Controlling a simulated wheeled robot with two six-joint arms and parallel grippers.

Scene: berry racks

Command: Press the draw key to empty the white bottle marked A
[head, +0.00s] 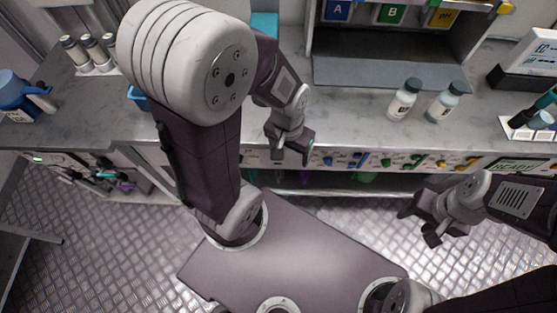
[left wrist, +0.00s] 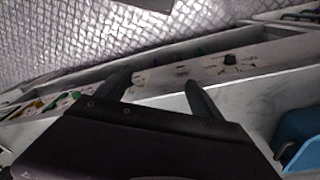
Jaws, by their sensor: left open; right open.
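Two white bottles with dark caps, a left one (head: 403,102) and a right one (head: 443,104), stand upright on the grey bench. Their labels are too small to read, so I cannot tell which is marked A. A key panel (head: 400,160) with coloured symbols runs along the bench front; I cannot pick out the draw key. My left gripper (head: 292,156) is open and empty in front of the panel's left part. It also shows in the left wrist view (left wrist: 157,90), with the panel beyond its fingers. My right gripper (head: 418,227) is open and empty, lower, over the floor.
A blue block marked A (head: 337,10), a green one marked B (head: 390,13) and a yellow one (head: 440,18) sit at the back. A display (head: 515,167) reads READY. Several capped vials (head: 88,52) and a blue jug (head: 18,92) stand left. The bench middle is clear.

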